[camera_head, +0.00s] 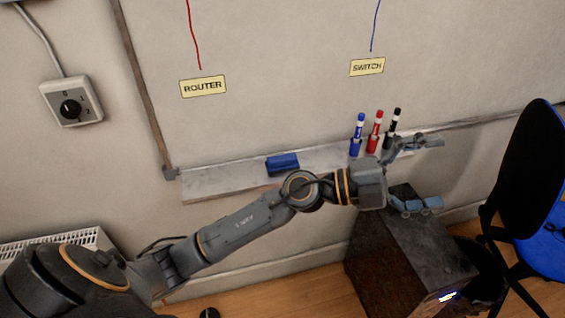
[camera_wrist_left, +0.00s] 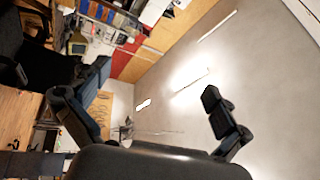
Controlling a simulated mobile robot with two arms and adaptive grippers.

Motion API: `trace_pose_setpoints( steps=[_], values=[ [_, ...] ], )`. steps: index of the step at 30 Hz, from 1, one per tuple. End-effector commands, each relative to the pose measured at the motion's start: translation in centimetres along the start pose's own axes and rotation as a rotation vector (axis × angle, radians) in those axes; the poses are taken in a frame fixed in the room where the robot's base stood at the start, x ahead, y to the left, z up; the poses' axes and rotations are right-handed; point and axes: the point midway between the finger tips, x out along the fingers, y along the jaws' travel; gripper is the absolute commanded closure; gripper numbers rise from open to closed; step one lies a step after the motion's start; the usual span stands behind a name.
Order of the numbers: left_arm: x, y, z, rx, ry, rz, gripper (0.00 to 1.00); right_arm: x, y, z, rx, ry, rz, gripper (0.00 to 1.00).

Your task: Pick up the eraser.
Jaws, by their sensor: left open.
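The blue eraser (camera_head: 283,163) lies on the left part of the whiteboard's marble-like tray (camera_head: 222,180) in the head view. My left arm reaches across in front of the tray. My left gripper (camera_head: 425,172) is to the right of the eraser, beyond the markers, with its fingers spread wide and nothing between them. In the left wrist view my left gripper (camera_wrist_left: 155,100) is also open and empty, and the eraser does not show there. My right gripper is not in view.
Blue, red and black markers (camera_head: 374,135) stand upright on the tray near my left gripper. A dark cabinet (camera_head: 385,260) stands below it. A blue and black chair (camera_head: 540,200) is at the right. A radiator (camera_head: 60,243) is at the lower left.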

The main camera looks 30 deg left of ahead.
Motion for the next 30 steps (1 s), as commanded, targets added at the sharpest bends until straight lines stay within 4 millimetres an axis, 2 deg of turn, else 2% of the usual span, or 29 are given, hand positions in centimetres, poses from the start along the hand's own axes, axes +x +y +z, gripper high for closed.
trace_pose_setpoints(
  steps=[2, 5, 7, 9, 11, 12, 15, 18, 21, 24, 26, 30],
  values=[
    [0.3, 2.8, 0.1, 0.113, 0.087, 0.221, 0.0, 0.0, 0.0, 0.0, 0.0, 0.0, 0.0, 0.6],
    [-1.2, 6.5, 2.2, 0.221, 0.126, 0.527, 0.0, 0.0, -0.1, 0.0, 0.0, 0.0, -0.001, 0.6],
    [-3.5, 8.4, 5.1, 0.28, 0.099, 0.753, 0.0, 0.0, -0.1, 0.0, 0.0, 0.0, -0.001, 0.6],
    [-6.7, 9.1, 8.7, 0.326, 0.027, 0.979, 0.0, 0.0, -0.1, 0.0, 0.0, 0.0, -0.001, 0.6],
    [-9.9, 8.6, 12.0, 0.352, -0.071, 1.167, 0.0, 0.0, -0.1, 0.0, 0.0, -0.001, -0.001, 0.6],
    [-12.3, 7.8, 14.1, 0.358, -0.152, 1.283, 0.0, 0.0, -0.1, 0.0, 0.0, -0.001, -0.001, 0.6],
    [-18.1, 4.3, 18.3, 0.353, -0.379, 1.524, 0.0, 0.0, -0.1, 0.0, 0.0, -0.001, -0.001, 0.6],
    [-22.8, 0.5, 20.6, 0.319, -0.595, 1.682, 0.0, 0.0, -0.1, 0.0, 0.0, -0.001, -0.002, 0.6],
    [-25.7, -2.3, 21.4, 0.285, -0.751, 1.769, 0.0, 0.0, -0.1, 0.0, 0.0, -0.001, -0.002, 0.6],
    [-27.2, -3.5, 21.7, 0.263, -0.827, 1.808, 0.0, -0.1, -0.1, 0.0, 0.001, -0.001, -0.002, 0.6],
    [-27.7, -3.4, 21.9, 0.257, -0.843, 1.817, 0.0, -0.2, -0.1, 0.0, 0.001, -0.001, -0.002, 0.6],
    [-28.8, -1.6, 23.2, 0.254, -0.84, 1.821, 0.0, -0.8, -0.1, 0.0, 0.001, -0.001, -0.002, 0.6]
  ],
)
